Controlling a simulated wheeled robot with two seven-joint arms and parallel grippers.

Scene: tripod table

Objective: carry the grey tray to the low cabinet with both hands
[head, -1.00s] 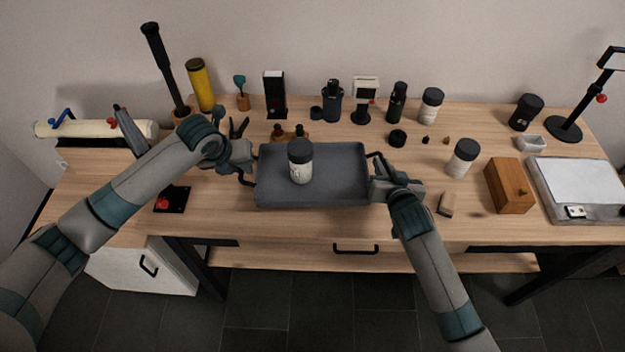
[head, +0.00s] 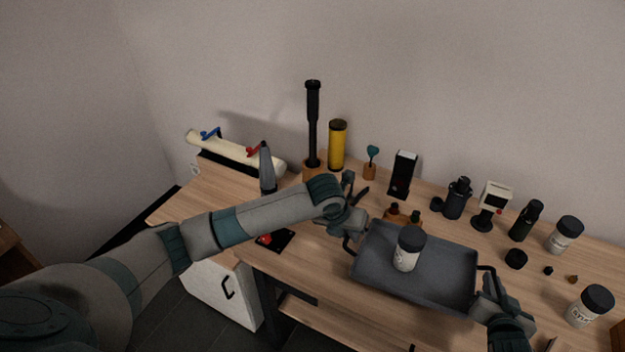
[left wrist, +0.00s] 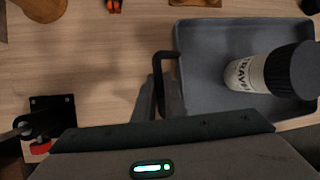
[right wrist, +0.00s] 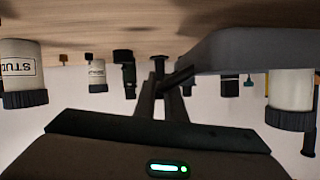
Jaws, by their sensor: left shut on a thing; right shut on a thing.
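The grey tray (head: 440,289) is in the head view's lower right, over the wooden table. A white jar with a black lid (head: 405,258) stands upright in it; the jar also shows in the left wrist view (left wrist: 244,75). My left gripper (head: 349,238) is shut on the tray's left black handle (left wrist: 158,68). My right gripper (head: 487,290) is shut on the right handle (right wrist: 176,78).
The table (head: 215,197) holds a black-handled tool (head: 313,125), a yellow cylinder (head: 338,146), a cream roll (head: 235,150) and several bottles behind the tray. Another jar (head: 588,308) stands at right. A white drawer unit (head: 215,292) is below the table. Dark floor lies at left.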

